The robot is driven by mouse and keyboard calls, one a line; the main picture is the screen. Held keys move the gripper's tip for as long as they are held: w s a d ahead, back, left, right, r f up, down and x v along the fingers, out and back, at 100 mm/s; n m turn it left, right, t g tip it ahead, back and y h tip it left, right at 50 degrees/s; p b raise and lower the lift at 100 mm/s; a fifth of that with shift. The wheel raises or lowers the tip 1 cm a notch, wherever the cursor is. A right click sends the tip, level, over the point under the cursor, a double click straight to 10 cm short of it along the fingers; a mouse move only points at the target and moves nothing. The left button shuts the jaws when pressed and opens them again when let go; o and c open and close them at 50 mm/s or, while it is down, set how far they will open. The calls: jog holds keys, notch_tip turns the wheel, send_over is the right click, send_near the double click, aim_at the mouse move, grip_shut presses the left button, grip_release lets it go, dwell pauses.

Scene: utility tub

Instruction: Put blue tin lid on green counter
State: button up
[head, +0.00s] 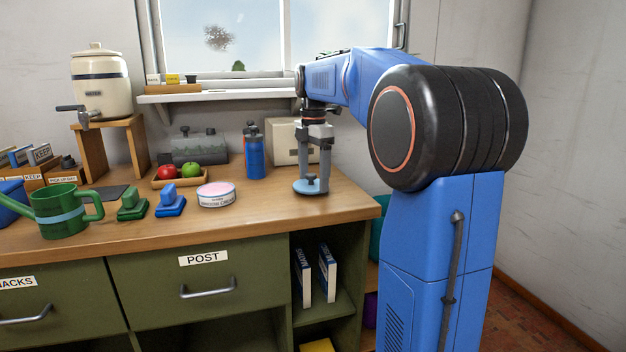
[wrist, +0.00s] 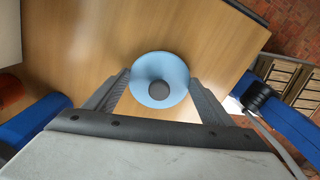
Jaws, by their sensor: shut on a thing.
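The blue tin lid (head: 311,188) is a light blue disc with a dark grey knob, near the right end of the counter. It also shows in the wrist view (wrist: 174,71). My gripper (head: 312,177) points straight down, shut on the lid, with one finger on each side of its rim in the wrist view (wrist: 160,84). The lid is level, at or just above the wood; I cannot tell whether it touches. The green counter (head: 262,211) has a wooden top over green drawers and open shelves.
A round tin with a pink top (head: 217,197) stands left of the lid. Blue bottles (head: 255,157), a fruit tray (head: 178,181), a cream box (head: 289,143), blue and green stamp-like blocks (head: 170,205) and a green watering can (head: 60,212) stand around. Bare wood surrounds the lid.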

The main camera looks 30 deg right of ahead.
aim_at(313, 174)
jog(key=shift+f, duration=0.55)
jog(key=o, duration=1.1)
jog(key=shift+f, duration=0.1)
jog(key=shift+c, duration=0.2)
notch_tip(313, 174, up, 12)
